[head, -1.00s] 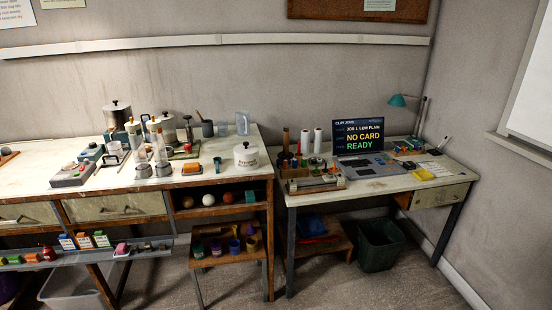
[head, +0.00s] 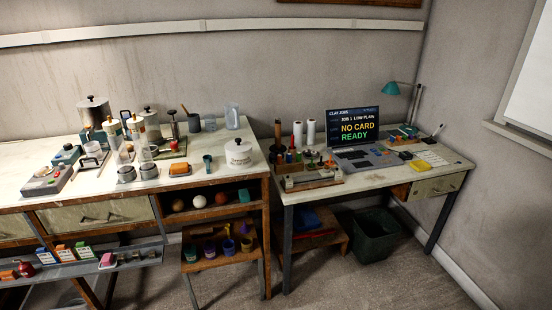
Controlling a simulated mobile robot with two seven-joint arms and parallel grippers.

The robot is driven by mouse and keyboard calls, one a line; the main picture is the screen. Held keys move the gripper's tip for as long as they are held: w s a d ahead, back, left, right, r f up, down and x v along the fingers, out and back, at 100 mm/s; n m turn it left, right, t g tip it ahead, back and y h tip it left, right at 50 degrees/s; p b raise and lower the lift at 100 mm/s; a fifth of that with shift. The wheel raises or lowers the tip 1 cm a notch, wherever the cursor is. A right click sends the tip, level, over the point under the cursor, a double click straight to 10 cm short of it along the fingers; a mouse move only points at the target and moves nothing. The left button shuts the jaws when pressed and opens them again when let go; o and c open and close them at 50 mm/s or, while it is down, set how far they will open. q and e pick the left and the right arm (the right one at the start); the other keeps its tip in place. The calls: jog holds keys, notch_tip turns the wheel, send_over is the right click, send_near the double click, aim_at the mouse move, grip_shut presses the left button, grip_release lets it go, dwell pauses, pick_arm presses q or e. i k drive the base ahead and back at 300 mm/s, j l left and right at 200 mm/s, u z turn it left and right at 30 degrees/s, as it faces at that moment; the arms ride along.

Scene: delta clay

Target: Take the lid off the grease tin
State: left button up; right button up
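No tin can be read as the grease tin at this size. Two small grey round tins, a left one (head: 126,174) and a right one (head: 148,171), stand near the front edge of the left bench; they look lidded, but I cannot be sure. A larger white lidded pot (head: 239,154) with a dark knob and unreadable dark lettering stands at that bench's right end. Neither of my grippers is in view.
An open shelf with balls is below. A lower desk (head: 385,176) with a laptop (head: 353,127) stands right. A dark bin (head: 375,236) is on the floor.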

aim_at(273, 155)
jog(key=i+l+u, duration=0.15)
jog(key=u, duration=1.15)
jog(key=l+u, duration=0.9)
jog(key=l, duration=0.15)
jog(key=k+l+u, duration=0.15)
jog(key=l, duration=0.2)
jog(key=k+l+u, duration=0.1)
jog(key=l, duration=0.2)
jog(key=k+l+u, duration=0.1)
jog(key=l, duration=0.5)
jog(key=k+l+u, duration=0.15)
jog(key=k+l, duration=0.15)
jog(key=l, duration=0.25)
jog(key=k+l, duration=0.15)
jog(key=l, duration=0.2)
jog(key=k+l, duration=0.15)
jog(key=l, duration=0.25)
jog(key=k+l, duration=0.15)
jog(key=l, duration=0.25)
jog(key=k+l, duration=0.1)
jog(key=l, duration=0.3)
jog(key=u, duration=0.05)
